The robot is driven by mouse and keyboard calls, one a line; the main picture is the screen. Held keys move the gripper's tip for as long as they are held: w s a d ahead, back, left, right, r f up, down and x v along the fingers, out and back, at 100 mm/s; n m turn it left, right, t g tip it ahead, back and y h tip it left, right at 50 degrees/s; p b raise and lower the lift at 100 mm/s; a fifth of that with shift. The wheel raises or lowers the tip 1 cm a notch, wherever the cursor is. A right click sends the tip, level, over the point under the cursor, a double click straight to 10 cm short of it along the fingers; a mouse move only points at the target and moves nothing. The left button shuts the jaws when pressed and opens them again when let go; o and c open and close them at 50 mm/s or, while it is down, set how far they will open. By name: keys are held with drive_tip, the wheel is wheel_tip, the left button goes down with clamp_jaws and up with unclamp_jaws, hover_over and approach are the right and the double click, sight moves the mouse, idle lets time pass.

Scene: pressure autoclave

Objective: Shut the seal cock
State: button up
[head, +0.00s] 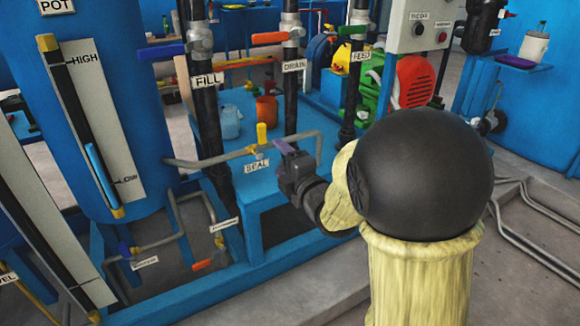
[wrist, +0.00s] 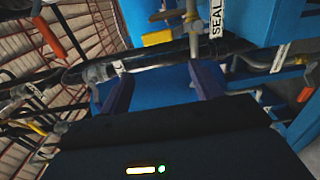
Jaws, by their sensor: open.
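The seal cock's yellow handle (head: 262,133) stands upright on a thin grey pipe (head: 205,162), above the white SEAL label (head: 257,166). The handle points up, across the line of the pipe. My gripper (head: 287,148) is just right of the handle and apart from it; its purple fingers are partly hidden by its dark body. In the wrist view my gripper (wrist: 162,76) is open, with two purple fingers apart and nothing held between them. The yellow handle (wrist: 157,38) shows beyond the fingers, near the SEAL label (wrist: 216,18).
A blue tank (head: 105,130) with a level gauge stands at left. Dark vertical pipes labelled FILL (head: 207,80), DRAIN (head: 294,66) and FEED (head: 361,56) rise behind the cock. A blue bench (head: 240,120) carries cups. A red and green machine (head: 412,82) stands behind my arm.

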drive_tip(key=v, duration=0.3)
drive_tip(key=shift+s+d, duration=0.1)
drive_tip(key=shift+s, duration=0.15)
drive_tip(key=s+d+f+m+g+h+p, duration=0.1)
drive_tip(key=d+f+m+g+h, duration=0.1)
drive_tip(key=d+f+m+h, duration=0.4)
drive_tip(key=s+d+f+m+g+h+p, duration=0.1)
drive_tip(key=s+d+f+m+g, duration=0.1)
drive_tip(key=s+f+m+g, duration=0.3)
drive_tip(key=s+d+m+g, duration=0.2)
drive_tip(key=s+m, duration=0.5)
drive_tip(key=s+d+f+m+g+h+p, duration=0.1)
drive_tip(key=s+d+f+m+g, duration=0.1)
drive_tip(key=s+f+m+g, duration=0.25)
wheel_tip(320, 180, up, 39)
drive_tip(key=s+m+p, duration=0.1)
drive_tip(key=p, duration=3.7)
drive_tip(key=shift+s, duration=0.25)
